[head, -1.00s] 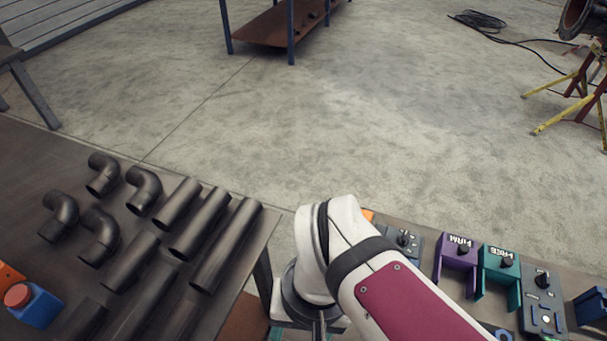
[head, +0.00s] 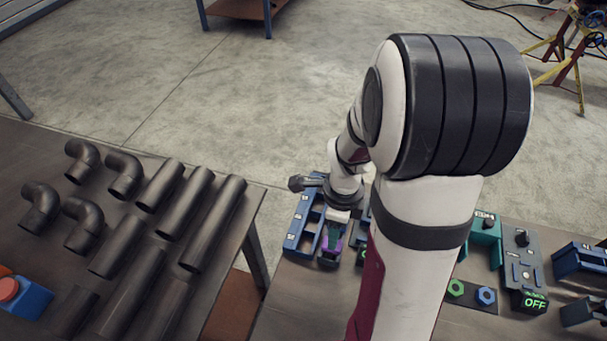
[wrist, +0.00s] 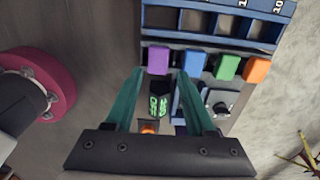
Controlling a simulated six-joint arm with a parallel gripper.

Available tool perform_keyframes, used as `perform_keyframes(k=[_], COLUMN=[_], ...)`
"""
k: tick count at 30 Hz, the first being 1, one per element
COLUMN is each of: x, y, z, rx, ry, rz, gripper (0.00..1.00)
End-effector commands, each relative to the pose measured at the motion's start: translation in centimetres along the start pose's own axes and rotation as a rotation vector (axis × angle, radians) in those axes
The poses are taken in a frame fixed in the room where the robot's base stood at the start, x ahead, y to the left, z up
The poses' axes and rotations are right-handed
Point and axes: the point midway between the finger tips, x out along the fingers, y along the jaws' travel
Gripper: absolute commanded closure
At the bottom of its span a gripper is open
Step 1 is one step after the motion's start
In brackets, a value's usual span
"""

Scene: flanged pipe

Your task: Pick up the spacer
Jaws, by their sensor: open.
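My gripper (head: 332,245) is low over the right bench in the head view, beside a blue slotted rack (head: 292,243). In the wrist view its two teal fingers (wrist: 159,73) are apart with nothing held between them. A purple block (wrist: 158,59) lies just beyond the fingertips, in line with the gap. Blue (wrist: 192,62), green (wrist: 228,67) and orange (wrist: 257,69) blocks follow to its right, along the near edge of the blue rack (wrist: 215,45). I cannot tell from the frames which of these, if any, is the spacer.
A black box with green lit characters (wrist: 158,104) and a grey knob panel (wrist: 222,104) are near the fingers. A teal holder (head: 485,232), another grey panel (head: 525,258) and an OFF box (head: 530,301) stand right. Dark pipes (head: 212,222) lie on the left bench.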

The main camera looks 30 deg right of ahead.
Motion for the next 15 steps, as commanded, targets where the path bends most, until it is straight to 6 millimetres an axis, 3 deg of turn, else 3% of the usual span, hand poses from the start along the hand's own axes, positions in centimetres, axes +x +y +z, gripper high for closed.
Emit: perform_keyframes(k=[8, 15], x=[4.9, 5.4], y=[0.4, 0.3], z=[0.2, 0.3], rx=[-0.001, -0.002], ry=[0.001, 0.000], rz=[0.004, -0.001], gripper=[0.45, 0.45])
